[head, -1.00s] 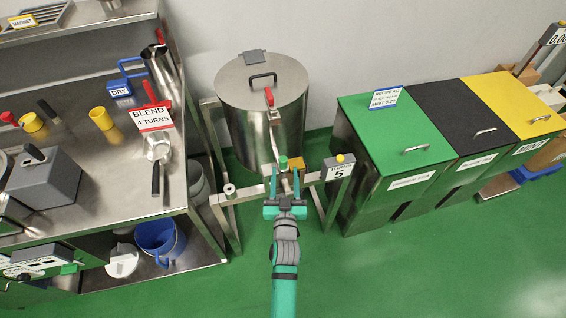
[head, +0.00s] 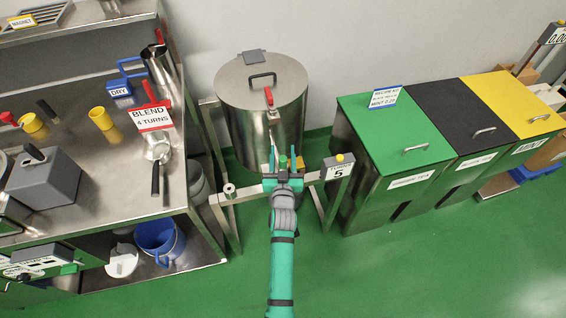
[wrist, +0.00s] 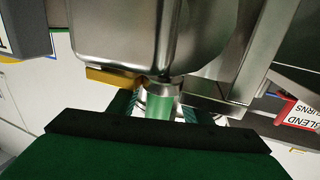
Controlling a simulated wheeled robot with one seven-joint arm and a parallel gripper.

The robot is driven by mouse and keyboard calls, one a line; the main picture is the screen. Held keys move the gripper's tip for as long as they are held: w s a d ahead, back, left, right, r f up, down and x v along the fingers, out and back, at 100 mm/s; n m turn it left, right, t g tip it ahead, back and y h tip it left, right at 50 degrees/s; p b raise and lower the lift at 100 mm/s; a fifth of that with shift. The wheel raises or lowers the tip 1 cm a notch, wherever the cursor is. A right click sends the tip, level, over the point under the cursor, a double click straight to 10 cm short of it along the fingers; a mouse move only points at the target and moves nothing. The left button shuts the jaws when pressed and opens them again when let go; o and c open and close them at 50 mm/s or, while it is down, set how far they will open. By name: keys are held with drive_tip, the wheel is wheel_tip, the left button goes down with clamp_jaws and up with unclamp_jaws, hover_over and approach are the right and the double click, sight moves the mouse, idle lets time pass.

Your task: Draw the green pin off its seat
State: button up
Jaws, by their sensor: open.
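The green pin (head: 283,162) stands at the front of the steel drum, in the middle of the head view. In the wrist view the pin (wrist: 163,106) is a short green cylinder below a bright metal collar. My gripper (head: 282,157) is open, with one finger on each side of the pin. In the wrist view the fingers of my gripper (wrist: 158,107) flank the green cylinder; I cannot tell whether either touches it. The pin's seat is mostly hidden by the gripper and the metal parts.
The steel drum (head: 258,112) with a red-handled lever (head: 268,97) stands behind. A steel bench (head: 75,200) is left; green, black and yellow bins (head: 398,143) are right. Green floor is clear in front.

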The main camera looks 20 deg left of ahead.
clamp_jaws()
wheel_tip(320, 180, up, 18)
idle(0.9)
